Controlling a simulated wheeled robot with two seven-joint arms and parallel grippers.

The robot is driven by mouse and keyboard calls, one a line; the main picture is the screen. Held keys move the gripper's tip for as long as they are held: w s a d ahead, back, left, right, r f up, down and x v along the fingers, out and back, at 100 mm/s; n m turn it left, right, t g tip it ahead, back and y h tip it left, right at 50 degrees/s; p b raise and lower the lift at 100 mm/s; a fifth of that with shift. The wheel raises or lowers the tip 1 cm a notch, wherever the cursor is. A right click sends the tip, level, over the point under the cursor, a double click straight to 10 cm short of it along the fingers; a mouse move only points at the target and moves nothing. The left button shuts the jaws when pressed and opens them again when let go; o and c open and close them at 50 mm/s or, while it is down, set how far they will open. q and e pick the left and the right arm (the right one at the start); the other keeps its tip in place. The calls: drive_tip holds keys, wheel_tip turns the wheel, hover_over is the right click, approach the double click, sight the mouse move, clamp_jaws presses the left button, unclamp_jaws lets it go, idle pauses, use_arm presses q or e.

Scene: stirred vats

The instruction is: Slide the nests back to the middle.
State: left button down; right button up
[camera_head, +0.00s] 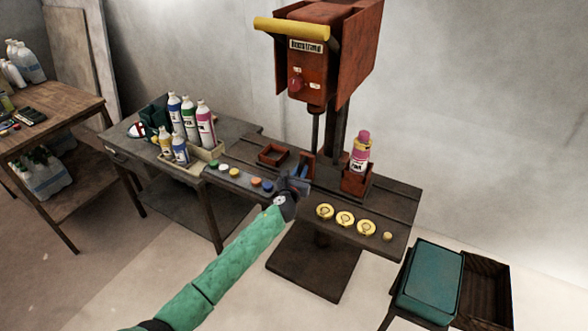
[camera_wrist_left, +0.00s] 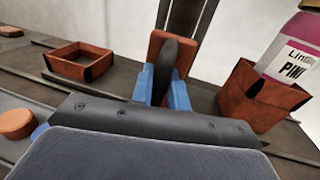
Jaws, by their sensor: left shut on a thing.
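Three brown-red pieces stand along the bench under the stirrer. The left nest (camera_head: 272,155) is an empty, low square frame, also in the left wrist view (camera_wrist_left: 82,66). The right nest (camera_head: 355,182) is deeper and holds a pink-capped bottle (camera_head: 361,150); it also shows in the wrist view (camera_wrist_left: 258,98). Between them is an upright brown-red piece (camera_wrist_left: 160,42), partly hidden by a dark part. My left gripper (camera_head: 298,181) has its blue fingers at this piece and is shut on it. Whether it is a nest is unclear. My right gripper is out of view.
The red stirrer (camera_head: 318,55) with a yellow bar overhangs the bench. Yellow discs (camera_head: 345,219) lie along the front right, coloured caps (camera_head: 236,172) at the left. Bottles (camera_head: 188,118) stand in a tray further left. A teal-topped stool (camera_head: 432,278) stands front right.

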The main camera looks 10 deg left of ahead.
use_arm(q)
drive_tip(key=shift+d, duration=0.15)
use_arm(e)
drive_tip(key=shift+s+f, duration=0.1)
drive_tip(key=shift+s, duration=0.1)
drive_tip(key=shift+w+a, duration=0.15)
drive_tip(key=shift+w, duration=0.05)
use_arm(q)
drive_tip(key=c, duration=1.5)
unclamp_jaws()
drive_tip(key=shift+o, duration=0.5)
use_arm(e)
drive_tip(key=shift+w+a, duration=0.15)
use_arm(q)
drive_tip(key=shift+s, duration=0.1)
drive_tip(key=shift+s, duration=0.25)
drive_tip(key=s+a+b, duration=0.1)
drive_tip(key=s+b, duration=0.1)
drive_tip(key=s, duration=0.5)
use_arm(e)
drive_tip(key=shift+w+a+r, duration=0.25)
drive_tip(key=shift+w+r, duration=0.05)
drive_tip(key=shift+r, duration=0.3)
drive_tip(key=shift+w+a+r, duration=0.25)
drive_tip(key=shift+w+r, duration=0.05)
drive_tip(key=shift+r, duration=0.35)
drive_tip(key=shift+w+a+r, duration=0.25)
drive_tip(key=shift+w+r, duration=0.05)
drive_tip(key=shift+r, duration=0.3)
